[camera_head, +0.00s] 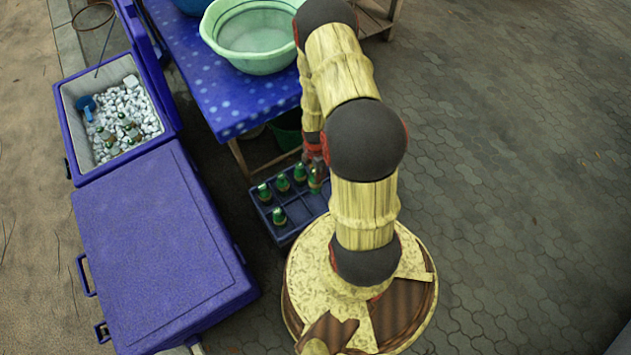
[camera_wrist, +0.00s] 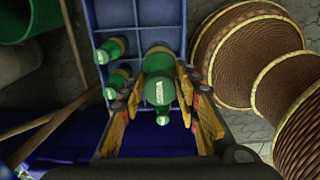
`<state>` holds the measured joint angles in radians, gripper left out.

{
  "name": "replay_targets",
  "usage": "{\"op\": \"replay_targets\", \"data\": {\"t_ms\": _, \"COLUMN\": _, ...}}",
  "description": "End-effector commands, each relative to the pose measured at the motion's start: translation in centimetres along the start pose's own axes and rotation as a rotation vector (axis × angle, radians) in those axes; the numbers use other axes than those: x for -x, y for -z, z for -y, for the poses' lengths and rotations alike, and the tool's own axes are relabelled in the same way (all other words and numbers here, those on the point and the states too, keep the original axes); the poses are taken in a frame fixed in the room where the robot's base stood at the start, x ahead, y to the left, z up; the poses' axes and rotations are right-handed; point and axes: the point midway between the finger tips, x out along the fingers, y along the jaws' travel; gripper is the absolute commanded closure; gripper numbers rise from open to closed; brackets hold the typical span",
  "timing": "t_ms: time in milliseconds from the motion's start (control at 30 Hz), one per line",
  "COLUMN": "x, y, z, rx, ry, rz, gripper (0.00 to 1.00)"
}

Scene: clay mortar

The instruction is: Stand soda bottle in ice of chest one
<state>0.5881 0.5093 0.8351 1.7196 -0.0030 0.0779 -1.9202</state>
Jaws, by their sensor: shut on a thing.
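The open blue chest (camera_head: 68,125) at the upper left of the head view holds white ice (camera_head: 130,103), with a few green bottles (camera_head: 130,127) standing in it and a blue scoop (camera_head: 86,105). No number shows on it. My gripper (camera_head: 314,160) is over the blue crate (camera_head: 284,236), far to the right of the ice. In the wrist view my gripper (camera_wrist: 160,108) is shut on a green soda bottle (camera_wrist: 158,88), one finger on each side. The held bottle also shows in the head view (camera_head: 314,182), upright at the crate; whether it touches the crate floor I cannot tell.
Several other green bottles (camera_head: 282,183) stand in the crate close to the held one. A blue table (camera_head: 215,95) with a green basin (camera_head: 255,60) stands behind the crate. Paving at right is clear.

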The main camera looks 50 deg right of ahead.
Motion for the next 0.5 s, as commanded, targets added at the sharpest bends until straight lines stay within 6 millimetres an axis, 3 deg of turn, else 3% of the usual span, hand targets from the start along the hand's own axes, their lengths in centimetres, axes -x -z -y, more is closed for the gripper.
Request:
{"op": "replay_targets", "data": {"t_ms": 200, "x": 2.1, "y": 0.0, "z": -0.1, "rx": 0.000, "ry": -0.002, "rz": 0.001, "gripper": 0.93}}
{"op": "replay_targets", "data": {"t_ms": 500, "x": 2.1, "y": 0.0, "z": -0.1, "rx": 0.000, "ry": -0.001, "rz": 0.000, "gripper": 0.93}}
